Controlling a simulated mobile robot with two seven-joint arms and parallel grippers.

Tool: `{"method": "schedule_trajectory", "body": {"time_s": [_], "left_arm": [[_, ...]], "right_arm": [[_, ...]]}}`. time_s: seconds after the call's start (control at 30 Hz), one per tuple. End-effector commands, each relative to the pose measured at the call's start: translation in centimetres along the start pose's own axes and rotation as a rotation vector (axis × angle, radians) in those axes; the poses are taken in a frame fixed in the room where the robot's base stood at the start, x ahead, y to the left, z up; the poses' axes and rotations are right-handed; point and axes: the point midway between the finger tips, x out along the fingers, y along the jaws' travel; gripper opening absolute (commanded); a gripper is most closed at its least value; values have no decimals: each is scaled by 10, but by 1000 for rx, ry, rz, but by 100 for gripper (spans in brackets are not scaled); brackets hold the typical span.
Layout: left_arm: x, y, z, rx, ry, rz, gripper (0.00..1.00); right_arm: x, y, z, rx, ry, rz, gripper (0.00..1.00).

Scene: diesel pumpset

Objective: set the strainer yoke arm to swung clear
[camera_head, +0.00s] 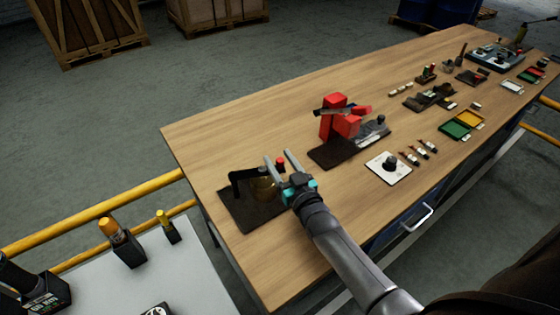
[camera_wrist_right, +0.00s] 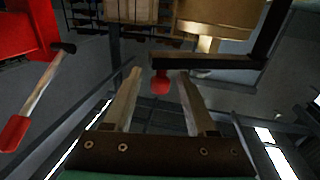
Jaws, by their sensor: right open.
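The strainer has a brass bowl (camera_head: 263,187) on a dark mat (camera_head: 240,212) at the table's near left. Its black yoke arm (camera_head: 245,174) lies level by the bowl's top and has a red knob (camera_head: 281,161) at its end. In the right wrist view the yoke arm (camera_wrist_right: 205,61) crosses in front of the brass bowl (camera_wrist_right: 210,22). The red knob (camera_wrist_right: 160,83) appears between the fingertips of my right gripper (camera_wrist_right: 159,74), which is open. The right gripper (camera_head: 278,156) also shows in the head view beside the bowl. Contact cannot be told. My left gripper is not in view.
A red pump unit (camera_head: 340,118) stands on a dark mat right of the strainer. A white plate with a black knob (camera_head: 389,164) lies near the front edge. Small trays (camera_head: 462,124) and parts lie farther right. The table's back left is clear.

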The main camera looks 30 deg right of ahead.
Motion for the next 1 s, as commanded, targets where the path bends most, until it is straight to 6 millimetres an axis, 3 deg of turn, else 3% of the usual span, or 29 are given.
{"method": "schedule_trajectory", "body": {"time_s": [0.27, 0.77, 1.0], "left_arm": [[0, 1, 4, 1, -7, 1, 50], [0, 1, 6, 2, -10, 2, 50], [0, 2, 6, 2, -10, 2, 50]], "right_arm": [[0, 0, 0, 0, -1, 0, 56], [0, 0, 0, 0, -1, 0, 0], [0, 0, 0, 0, -1, 0, 0]]}}
